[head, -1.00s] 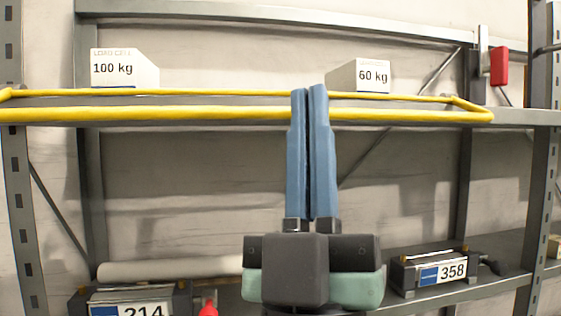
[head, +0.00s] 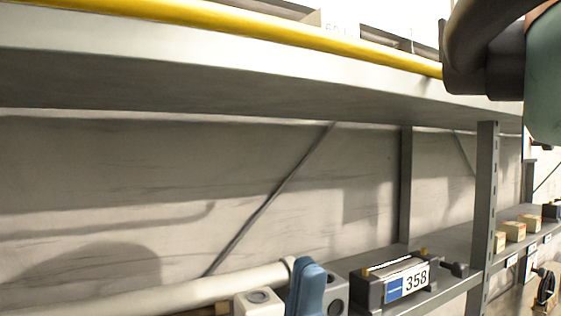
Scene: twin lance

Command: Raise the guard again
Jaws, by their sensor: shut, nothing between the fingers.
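The guard appears to be the yellow bar (head: 300,40), which runs across the top of the head view along the front of the upper shelf (head: 200,85). Its right end is hidden behind a dark part of my arm at the top right.
A dark unit labelled 358 (head: 395,280) stands on the lower shelf to the right of my gripper. A pale tube (head: 160,292) lies to the left. A shelf upright (head: 484,200) stands at right, with several small boxes beyond.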

